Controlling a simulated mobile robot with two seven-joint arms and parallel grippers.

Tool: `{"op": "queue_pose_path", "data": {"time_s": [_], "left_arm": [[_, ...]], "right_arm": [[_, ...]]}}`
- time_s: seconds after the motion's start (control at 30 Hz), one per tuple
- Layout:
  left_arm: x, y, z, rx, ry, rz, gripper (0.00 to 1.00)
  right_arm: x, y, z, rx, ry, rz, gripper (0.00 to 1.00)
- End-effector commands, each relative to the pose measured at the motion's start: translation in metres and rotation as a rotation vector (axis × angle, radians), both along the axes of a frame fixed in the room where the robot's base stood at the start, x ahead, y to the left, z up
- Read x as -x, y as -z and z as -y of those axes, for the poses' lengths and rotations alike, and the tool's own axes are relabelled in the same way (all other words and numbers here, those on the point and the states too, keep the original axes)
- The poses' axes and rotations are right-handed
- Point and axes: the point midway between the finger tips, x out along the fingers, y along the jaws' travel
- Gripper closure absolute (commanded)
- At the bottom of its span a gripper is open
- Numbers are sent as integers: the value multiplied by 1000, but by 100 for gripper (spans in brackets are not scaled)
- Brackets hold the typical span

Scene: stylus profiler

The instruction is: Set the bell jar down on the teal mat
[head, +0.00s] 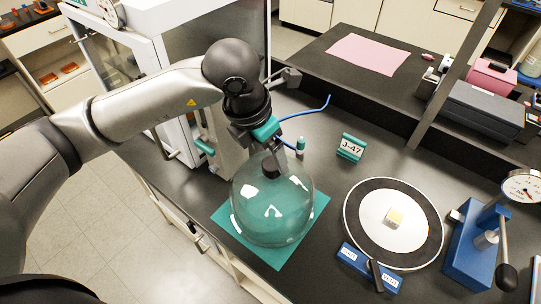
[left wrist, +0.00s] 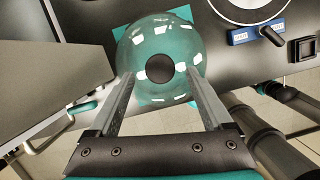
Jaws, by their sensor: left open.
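The clear glass bell jar (head: 272,210) stands upright over the teal mat (head: 281,257), and its base looks to rest on it. Mat corners show around the jar. The jar has a dark round knob on top (left wrist: 160,68). My left gripper (head: 268,160) is right above the jar at the knob. In the left wrist view, the open left gripper (left wrist: 160,78) has one finger on each side of the knob, with gaps between. The jar (left wrist: 158,38) and mat (left wrist: 182,12) also show there. My right gripper is not in view.
A round white plate with a dark rim (head: 393,240) and a blue switch box (head: 369,268) are right of the mat. A teal "3-47" sign (head: 351,147) stands behind. A blue gauge stand (head: 478,245) is far right. A white cabinet (head: 130,60) is at the left.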

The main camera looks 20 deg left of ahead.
Motion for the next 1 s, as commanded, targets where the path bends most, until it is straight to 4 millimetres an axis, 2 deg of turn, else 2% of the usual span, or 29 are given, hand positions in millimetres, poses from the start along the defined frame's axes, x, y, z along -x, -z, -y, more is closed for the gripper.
{"op": "queue_pose_path", "data": {"time_s": [0.03,0.2,0.43,0.6,1.0], "left_arm": [[1,-12,-2,1,-1,7,17],[11,-49,-7,1,0,6,17],[19,-84,-12,0,-1,3,17],[22,-93,-13,1,-1,1,17],[22,-93,-13,0,-1,0,17]], "right_arm": [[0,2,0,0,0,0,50],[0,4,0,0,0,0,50],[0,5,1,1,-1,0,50],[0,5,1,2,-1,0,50],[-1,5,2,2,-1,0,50]]}}
